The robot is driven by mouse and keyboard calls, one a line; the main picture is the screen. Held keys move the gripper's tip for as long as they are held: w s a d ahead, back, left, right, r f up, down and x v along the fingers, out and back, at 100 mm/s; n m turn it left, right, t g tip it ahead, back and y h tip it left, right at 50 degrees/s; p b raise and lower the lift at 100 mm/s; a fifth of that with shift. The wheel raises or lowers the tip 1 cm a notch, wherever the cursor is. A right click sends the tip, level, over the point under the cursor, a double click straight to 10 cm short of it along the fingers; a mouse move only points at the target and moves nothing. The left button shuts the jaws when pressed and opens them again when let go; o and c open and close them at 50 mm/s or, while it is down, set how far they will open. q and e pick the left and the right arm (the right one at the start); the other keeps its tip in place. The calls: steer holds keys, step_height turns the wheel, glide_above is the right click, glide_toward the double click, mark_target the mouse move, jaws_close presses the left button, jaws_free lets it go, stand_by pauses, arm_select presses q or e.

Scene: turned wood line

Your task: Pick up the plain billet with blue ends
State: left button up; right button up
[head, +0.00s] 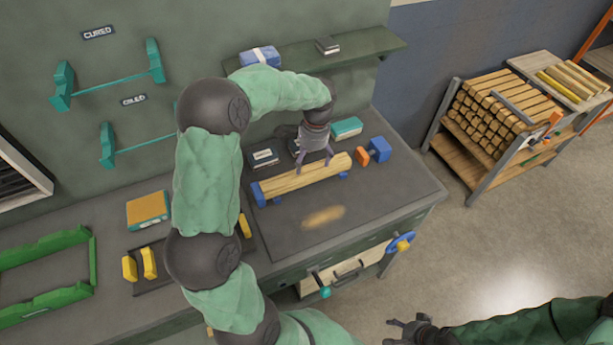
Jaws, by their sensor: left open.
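The plain wooden billet (290,182) lies lengthwise across blue rests on the dark bench top in the head view. Its left end shows blue; its right end looks bare wood from here, so I cannot tell whether blue is there. My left gripper (315,166) reaches down from above and behind, its fingers open at the billet's right half. I cannot tell whether the fingers touch the wood. My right gripper (404,327) is low at the bottom edge, well away from the bench, and its opening is unclear.
Behind the billet are a dark box (263,158) and a teal box (346,128). A blue block (379,149) and an orange piece (361,156) stand to its right. The bench in front is clear except for a tan patch (323,216). A wall shelf (360,47) hangs above.

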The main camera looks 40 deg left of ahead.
mark_target(308, 173)
arm_select(q)
steer(key=shift+a+f, duration=0.1)
steer(key=shift+f, duration=0.55)
steer(key=f, duration=0.2)
steer(key=s+f+b, duration=0.1)
steer(key=f, duration=0.1)
steer(key=shift+d+f+b, duration=0.2)
steer(key=shift+f+b, duration=0.05)
steer(key=shift+b, duration=0.05)
steer(key=shift+f, duration=0.35)
steer(key=shift+r, duration=0.1)
steer(key=c, duration=1.6)
steer(key=shift+c, duration=0.2)
